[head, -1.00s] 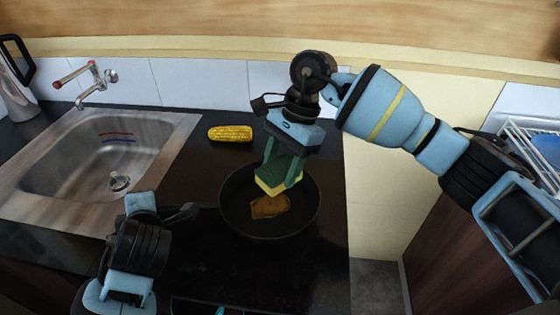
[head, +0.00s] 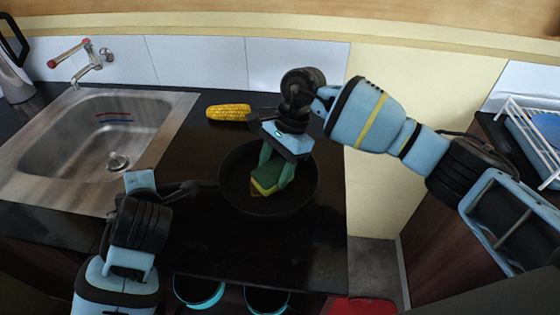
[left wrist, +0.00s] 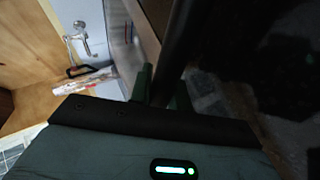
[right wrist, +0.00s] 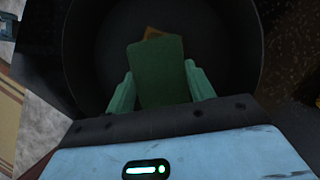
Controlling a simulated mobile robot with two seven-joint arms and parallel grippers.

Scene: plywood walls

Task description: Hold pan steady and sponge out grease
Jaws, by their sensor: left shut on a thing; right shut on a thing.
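The black pan (head: 304,200) lies on the dark counter with its handle to the left. My left gripper (head: 190,187) is shut on the pan's handle, which shows as a dark bar in the left wrist view (left wrist: 178,45). My right gripper (head: 275,170) is shut on the green and yellow sponge (head: 266,181) inside the pan, low over its bottom. The sponge's green face shows between the fingers in the right wrist view (right wrist: 160,75). The brown grease patch (right wrist: 153,33) peeks out past the sponge's far edge; the sponge hides most of it.
A corn cob (head: 228,112) lies behind the pan. A steel sink (head: 60,160) with a tap (head: 92,65) is at left, a kettle (head: 14,70) beyond it. A white dish rack (head: 530,140) stands at far right. Counter in front of the pan is clear.

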